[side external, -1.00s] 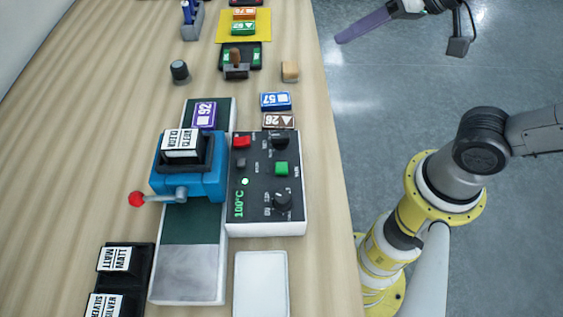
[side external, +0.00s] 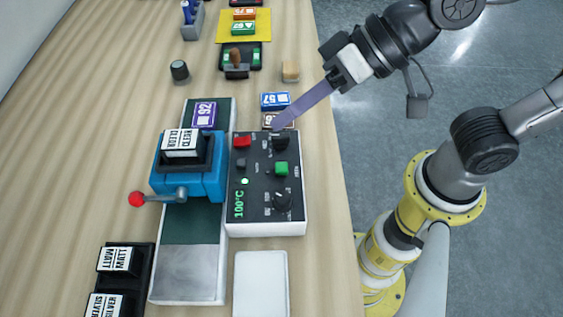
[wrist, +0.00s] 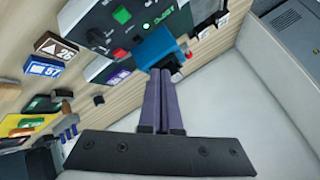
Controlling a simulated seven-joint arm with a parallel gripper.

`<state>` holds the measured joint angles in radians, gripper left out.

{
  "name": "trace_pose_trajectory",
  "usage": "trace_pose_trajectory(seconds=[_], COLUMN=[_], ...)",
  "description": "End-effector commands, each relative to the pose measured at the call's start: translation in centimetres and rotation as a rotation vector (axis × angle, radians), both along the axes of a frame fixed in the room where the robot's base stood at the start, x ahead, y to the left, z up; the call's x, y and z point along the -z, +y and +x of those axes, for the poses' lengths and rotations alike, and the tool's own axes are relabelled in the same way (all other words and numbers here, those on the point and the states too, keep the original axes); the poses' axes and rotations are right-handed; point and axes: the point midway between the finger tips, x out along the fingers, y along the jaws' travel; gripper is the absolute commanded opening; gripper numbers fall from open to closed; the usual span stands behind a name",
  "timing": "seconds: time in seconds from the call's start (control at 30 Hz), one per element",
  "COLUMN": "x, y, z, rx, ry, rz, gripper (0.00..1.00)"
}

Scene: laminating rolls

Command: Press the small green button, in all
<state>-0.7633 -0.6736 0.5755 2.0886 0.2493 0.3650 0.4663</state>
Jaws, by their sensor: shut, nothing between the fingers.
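My gripper (side external: 278,126) has long purple fingers, shut and empty. In the side view its tips appear just beyond the box's top edge, over the brown 26 tile. In the wrist view the shut fingertips (wrist: 161,72) appear below the box, apart from the green button. Their height is unclear.
A blue press (side external: 190,166) with a red-knobbed lever stands left of the box. A blue 57 tile (side external: 275,101) and a wooden block (side external: 290,71) lie beyond it. A white pad (side external: 261,285) lies at the near side. The table's right edge is close.

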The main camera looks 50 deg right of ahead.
Motion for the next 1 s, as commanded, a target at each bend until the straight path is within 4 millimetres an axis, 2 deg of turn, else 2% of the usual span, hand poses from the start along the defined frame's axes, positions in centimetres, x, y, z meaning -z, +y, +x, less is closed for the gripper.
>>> trace_pose_trajectory(seconds=[0.27,0.7,1.0], x=[1.1,6.6,8.6], y=[0.0,-0.1,0.0], z=[0.0,0.0,0.0], rx=[0.001,0.002,0.001], ry=[0.003,0.001,0.000], rz=[0.000,0.000,0.001], gripper=[0.00,0.00,0.00])
